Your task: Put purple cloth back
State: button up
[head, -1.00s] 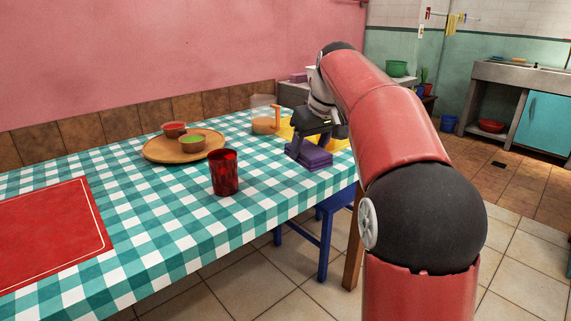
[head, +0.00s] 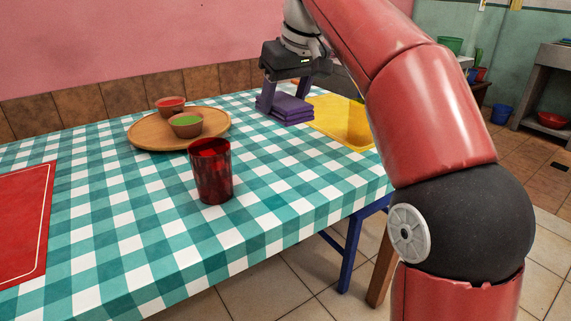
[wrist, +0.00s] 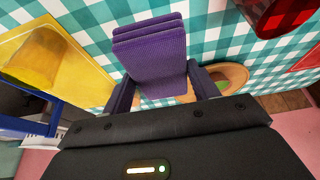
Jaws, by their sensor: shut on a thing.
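The folded purple cloth (head: 291,108) is a stack of several layers, between the fingers of my gripper (head: 285,97). In the wrist view the cloth (wrist: 150,55) sticks out from between both fingers, over the checked tablecloth. I cannot tell whether its underside touches the table.
A dark red cup (head: 211,172) stands nearer the front. A round wooden board (head: 145,136) holds a red-filled bowl (head: 171,106) and a green-filled bowl (head: 186,126). A red mat (head: 22,215) lies at left. Checked cloth between cup and tray is clear.

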notch_tip(320, 180, down, 11)
jog(key=b, duration=0.3)
jog(key=shift+f, duration=0.1)
jog(key=shift+b, duration=0.3)
jog(key=shift+f, duration=0.15)
jog(key=o, duration=0.9)
